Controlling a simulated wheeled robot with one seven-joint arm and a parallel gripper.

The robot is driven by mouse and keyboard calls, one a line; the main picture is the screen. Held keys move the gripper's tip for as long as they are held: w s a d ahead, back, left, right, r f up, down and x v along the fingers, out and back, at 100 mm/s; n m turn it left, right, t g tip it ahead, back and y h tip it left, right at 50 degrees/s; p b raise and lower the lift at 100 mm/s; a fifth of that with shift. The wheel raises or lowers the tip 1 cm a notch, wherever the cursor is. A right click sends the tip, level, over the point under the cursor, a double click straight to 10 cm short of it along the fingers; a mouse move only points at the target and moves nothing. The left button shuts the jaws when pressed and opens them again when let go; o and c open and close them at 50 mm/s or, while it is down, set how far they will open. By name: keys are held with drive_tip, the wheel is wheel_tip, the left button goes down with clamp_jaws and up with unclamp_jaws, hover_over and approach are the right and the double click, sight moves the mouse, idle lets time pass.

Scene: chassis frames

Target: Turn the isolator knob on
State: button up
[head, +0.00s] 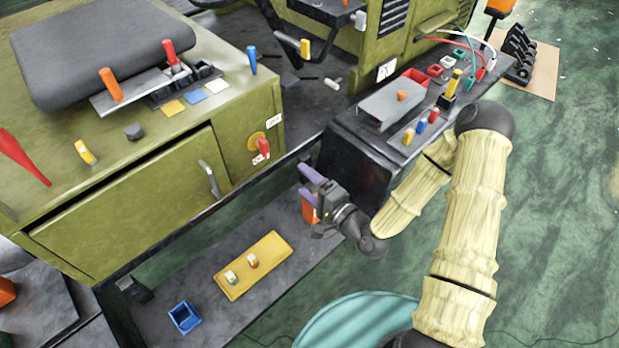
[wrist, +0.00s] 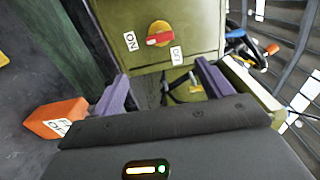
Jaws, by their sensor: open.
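The isolator knob (head: 263,148) has a red handle on a yellow disc, on the right end face of the green cabinet (head: 130,205). In the wrist view the knob (wrist: 160,39) is ahead, above the gap between the fingers. An ON label (wrist: 130,41) is left of the disc; another label (wrist: 177,56), apparently OFF, is at lower right. My gripper (head: 309,185) has purple fingers, open and empty, apart from the knob. Both fingers show in the wrist view (wrist: 162,85). Nothing covers the knob there.
An orange block (wrist: 57,118) with a label is beside the left finger in the wrist view. A dark bench (head: 345,165) carrying a grey box stands right of the gripper. A low shelf with a yellow tray (head: 233,285) lies below. Open space separates gripper and cabinet face.

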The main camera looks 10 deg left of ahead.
drive_tip(key=shift+s+d+p, duration=0.15)
drive_tip(key=shift+s+p, duration=0.25)
drive_tip(key=shift+p, duration=0.25)
drive_tip(key=d+r+n+g+h+p, duration=0.35)
drive_tip(key=d+n+g+h, duration=0.25)
drive_tip(key=d+n+h, duration=0.6)
drive_tip(key=s+d+r+m+g+h+p, duration=0.1)
drive_tip(key=s+d+r+m+g, duration=0.2)
drive_tip(key=s+d+r, duration=0.6)
wheel_tip(320, 180, up, 4)
drive_tip(key=shift+s+f+m+h+p, duration=0.2)
drive_tip(key=shift+m+h+p, duration=0.1)
drive_tip(key=shift+m+p, duration=0.1)
